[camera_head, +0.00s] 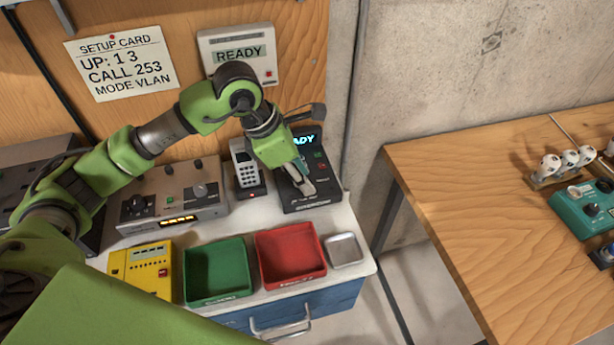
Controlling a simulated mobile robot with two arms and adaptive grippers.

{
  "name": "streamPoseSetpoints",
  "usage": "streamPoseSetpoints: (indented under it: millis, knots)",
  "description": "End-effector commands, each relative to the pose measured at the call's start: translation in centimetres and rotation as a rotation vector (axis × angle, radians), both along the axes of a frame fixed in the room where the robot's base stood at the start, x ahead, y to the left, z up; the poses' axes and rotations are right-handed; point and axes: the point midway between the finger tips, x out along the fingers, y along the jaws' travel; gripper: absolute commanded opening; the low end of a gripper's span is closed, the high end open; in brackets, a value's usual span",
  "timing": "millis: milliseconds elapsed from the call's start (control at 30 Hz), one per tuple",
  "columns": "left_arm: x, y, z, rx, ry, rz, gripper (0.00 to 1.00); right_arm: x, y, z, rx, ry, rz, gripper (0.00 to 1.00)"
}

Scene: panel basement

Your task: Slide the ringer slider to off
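A black device (324,193) with a lit screen ending in "ADY" stands at the right end of the white bench top. My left gripper (304,186) comes down over the front of this device, with its fingertips at or just above its face. The gap between the fingers is too small to make out, so I cannot tell if it is open or shut. The ringer slider cannot be made out; the gripper covers part of the device's face. My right gripper is not in view.
A cordless handset (243,160) stands just left of the black device. A grey console (170,200), yellow box (142,268), green tray (218,297), red tray (292,281) and small metal dish (345,248) crowd the bench. A wooden table (465,190) stands at right.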

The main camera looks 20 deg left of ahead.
Motion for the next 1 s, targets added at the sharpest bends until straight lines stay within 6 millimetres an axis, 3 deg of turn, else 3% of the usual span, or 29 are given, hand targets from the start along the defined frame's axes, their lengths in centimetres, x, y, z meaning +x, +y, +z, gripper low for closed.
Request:
streamPoseSetpoints:
  millis: [233,567,667,700,1000]
  knots:
    - [0.6,-0.9,-2.3,-0.002,0.001,0.001,0.29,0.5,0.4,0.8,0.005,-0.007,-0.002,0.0]
    - [0.6,-0.9,-2.7,0.0,0.0,0.001,0.29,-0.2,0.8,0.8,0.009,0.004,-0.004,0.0]
    - [0.6,-0.9,-2.7,0.0,0.0,0.001,0.03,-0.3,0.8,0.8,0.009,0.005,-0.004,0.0]
    - [0.6,-0.9,-2.6,0.0,0.0,0.001,0.0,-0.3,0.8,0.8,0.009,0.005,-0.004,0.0]
    - [0.3,-0.3,-2.9,0.001,-0.001,0.002,0.0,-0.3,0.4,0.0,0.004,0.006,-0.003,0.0]
